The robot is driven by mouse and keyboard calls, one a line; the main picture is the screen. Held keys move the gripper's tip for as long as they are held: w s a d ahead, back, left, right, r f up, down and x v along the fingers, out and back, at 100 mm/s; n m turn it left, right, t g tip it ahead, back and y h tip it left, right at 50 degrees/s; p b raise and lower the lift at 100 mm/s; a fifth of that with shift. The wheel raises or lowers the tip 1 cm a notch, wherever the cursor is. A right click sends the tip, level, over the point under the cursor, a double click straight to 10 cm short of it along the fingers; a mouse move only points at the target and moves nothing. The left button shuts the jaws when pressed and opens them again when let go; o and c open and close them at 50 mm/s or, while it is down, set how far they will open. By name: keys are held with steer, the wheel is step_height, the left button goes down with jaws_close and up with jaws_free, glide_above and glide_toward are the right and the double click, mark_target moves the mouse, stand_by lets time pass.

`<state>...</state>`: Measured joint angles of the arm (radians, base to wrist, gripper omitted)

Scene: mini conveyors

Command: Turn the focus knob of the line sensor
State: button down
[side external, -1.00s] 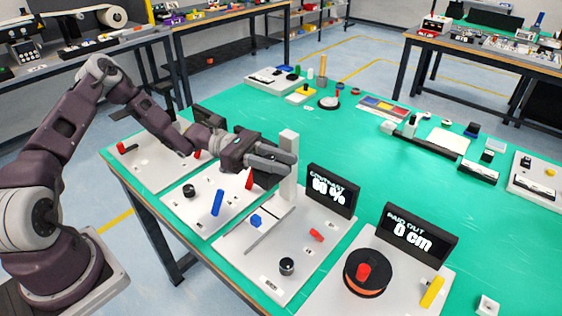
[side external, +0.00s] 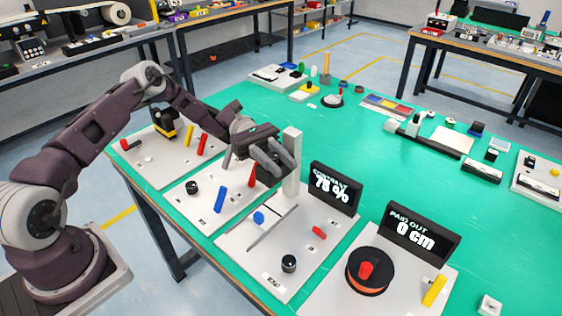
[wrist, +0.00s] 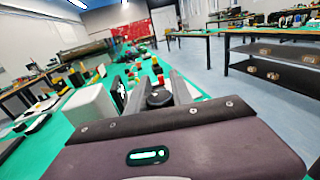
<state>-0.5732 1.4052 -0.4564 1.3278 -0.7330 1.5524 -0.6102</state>
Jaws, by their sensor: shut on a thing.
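The line sensor's white post (side external: 291,160) stands upright on a pale board, beside a black display (side external: 335,188) that reads about 78 % under the word CONTRAST. My gripper (side external: 280,163) is at the post's left side, with its fingers tilted downward. In the wrist view a round black knob (wrist: 158,97) sits between the two fingers of my gripper (wrist: 158,88), which is shut on it. The pale block to the left of the fingers looks like the post (wrist: 90,106). In the side view, the fingers mostly hide the knob.
The board also carries a blue piece (side external: 258,217), a red piece (side external: 319,232) and a black knob (side external: 288,263). Nearby boards hold a blue lever (side external: 219,200) and an orange-rimmed reel (side external: 367,271) with its own display (side external: 418,233). The green table behind has free room.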

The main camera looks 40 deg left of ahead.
stand_by(0.5)
steer(key=c, duration=1.1)
jaws_free()
steer(key=shift+v, duration=3.55)
